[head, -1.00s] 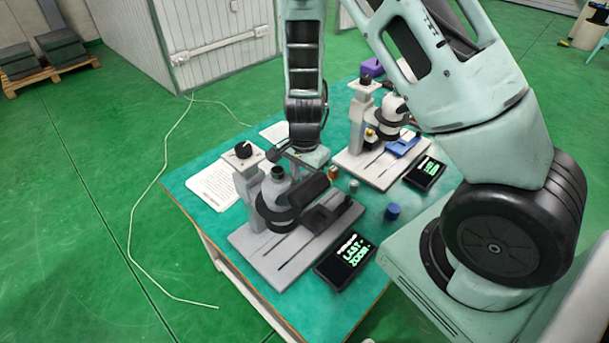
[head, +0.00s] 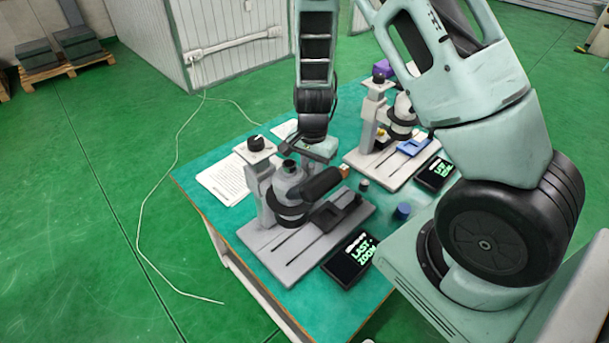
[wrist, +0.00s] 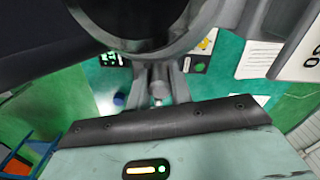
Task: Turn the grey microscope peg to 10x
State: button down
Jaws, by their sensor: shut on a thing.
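The nearer microscope (head: 296,190) is grey with a black eyepiece tube and stands on a light slotted base. My gripper (head: 318,151) is low behind its head, partly hidden by the microscope. In the wrist view my gripper (wrist: 158,82) points down with its fingers close together on a small grey peg (wrist: 158,93). I cannot read the peg's setting. A black display (head: 351,254) in front of the microscope shows green text like "LAST ZOOM"; any number is too small to read.
A second microscope (head: 376,130) with a blue part stands behind to the right, with its own display (head: 437,173). A blue cylinder (head: 403,211) and a small grey cylinder (head: 363,185) stand between. Paper sheets (head: 228,179) lie on the left of the green table.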

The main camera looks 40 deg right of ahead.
jog(key=shift+w+a+n+b, duration=0.3)
jog(key=shift+w+n, duration=0.3)
jog(key=shift+n, duration=0.35)
jog(key=shift+w+a+n+b, duration=0.15)
jog(key=shift+w+a+n, duration=0.2)
jog(key=shift+w+n, duration=0.45)
jog(key=shift+w+a+n+b, duration=0.3)
jog(key=shift+w+n, duration=0.1)
jog(key=shift+n, duration=0.75)
jog(key=c, duration=1.3)
grip_release()
jog(key=shift+o, duration=0.2)
notch_tip(320, 180, up, 17)
jog(key=b, duration=0.3)
jog(key=shift+r+b, duration=0.2)
jog(key=shift+b, duration=0.1)
